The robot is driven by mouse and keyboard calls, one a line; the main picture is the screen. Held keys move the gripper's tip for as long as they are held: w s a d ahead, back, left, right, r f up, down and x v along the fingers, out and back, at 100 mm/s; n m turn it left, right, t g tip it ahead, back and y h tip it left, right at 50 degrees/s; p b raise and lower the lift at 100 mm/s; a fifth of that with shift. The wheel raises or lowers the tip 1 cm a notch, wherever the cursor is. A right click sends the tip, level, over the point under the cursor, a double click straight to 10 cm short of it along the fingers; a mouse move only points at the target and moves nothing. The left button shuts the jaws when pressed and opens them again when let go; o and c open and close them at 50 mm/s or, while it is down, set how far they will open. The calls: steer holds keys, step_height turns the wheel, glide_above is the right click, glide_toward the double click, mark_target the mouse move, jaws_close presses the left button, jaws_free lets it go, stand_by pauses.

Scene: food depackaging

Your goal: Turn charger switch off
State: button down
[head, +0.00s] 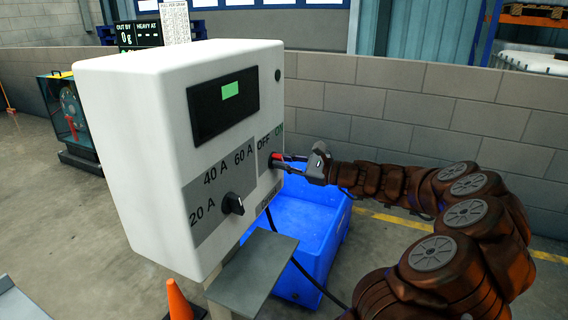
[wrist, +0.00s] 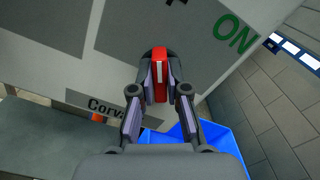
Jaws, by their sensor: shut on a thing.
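The charger (head: 130,130) is a white box with a dark screen showing a green patch, seen in the head view. Its red switch (wrist: 159,75) sits on the front panel below the OFF and ON labels; a small red part of it shows in the head view (head: 277,157). In the wrist view the switch has a white line along it, and the green ON label (wrist: 236,33) is to its upper right. My gripper (wrist: 159,90) is shut on the switch, with one finger on each side.
A black knob (head: 232,204) sits by the 20 A, 40 A and 60 A labels. A blue crate (head: 318,232) stands below my gripper. A grey shelf (head: 252,272) is under the charger, and an orange cone (head: 179,302) stands at lower left. A block wall is behind.

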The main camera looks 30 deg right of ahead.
steer(key=c, duration=1.2)
jaws_free()
steer(key=shift+o, duration=0.2)
steer(key=v, duration=1.2)
